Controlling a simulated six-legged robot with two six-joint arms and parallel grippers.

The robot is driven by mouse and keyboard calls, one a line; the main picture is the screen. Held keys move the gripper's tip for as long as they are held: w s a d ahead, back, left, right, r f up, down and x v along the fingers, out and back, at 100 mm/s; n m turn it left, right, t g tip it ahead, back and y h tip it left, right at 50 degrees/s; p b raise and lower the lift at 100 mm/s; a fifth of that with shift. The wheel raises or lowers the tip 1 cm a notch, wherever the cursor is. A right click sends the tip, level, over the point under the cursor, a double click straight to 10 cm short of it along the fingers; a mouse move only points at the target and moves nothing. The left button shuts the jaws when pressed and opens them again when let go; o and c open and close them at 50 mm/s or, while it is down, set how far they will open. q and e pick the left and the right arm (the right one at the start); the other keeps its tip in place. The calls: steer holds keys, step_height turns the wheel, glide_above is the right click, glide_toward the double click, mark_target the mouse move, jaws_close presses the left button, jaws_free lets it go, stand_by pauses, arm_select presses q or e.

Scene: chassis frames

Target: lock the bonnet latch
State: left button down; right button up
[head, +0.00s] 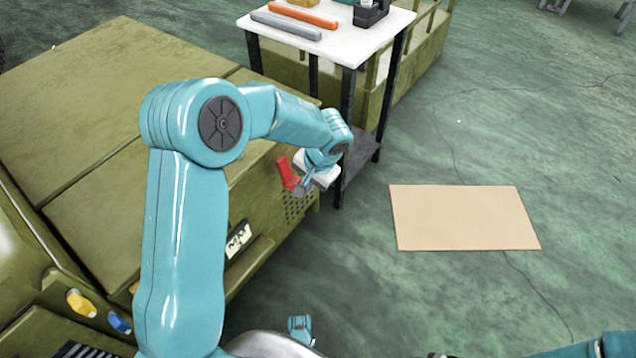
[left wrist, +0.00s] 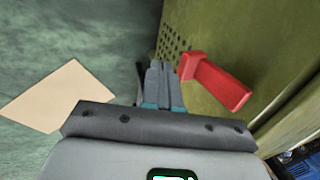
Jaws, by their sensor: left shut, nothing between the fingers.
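The bonnet latch is a red lever (head: 286,173) on the front side of the olive-green vehicle (head: 100,90). In the left wrist view the red latch (left wrist: 220,82) sticks out from the green panel, right of my fingers. My left gripper (left wrist: 160,78) is shut and empty, its fingertips close to the panel and beside the latch. I cannot tell whether they touch it. In the head view the left gripper (head: 301,189) is small and partly hidden by its wrist.
A white-topped table (head: 330,40) with bars and a black item stands behind the vehicle corner. A tan sheet (head: 464,217) lies on the green floor, with clear floor around it. A perforated grille (head: 298,205) lies just below the latch.

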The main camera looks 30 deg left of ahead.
mark_target(288, 172)
arm_select(q)
steer(key=shift+w+a+f, duration=0.1)
steer(key=shift+a+f, duration=0.1)
steer(key=shift+a, duration=0.75)
steer(key=shift+f, duration=0.1)
steer(key=shift+w+a+f+b, duration=0.1)
steer(key=shift+a+f+b, duration=0.6)
steer(key=shift+f+b, duration=0.15)
steer(key=shift+d, duration=0.15)
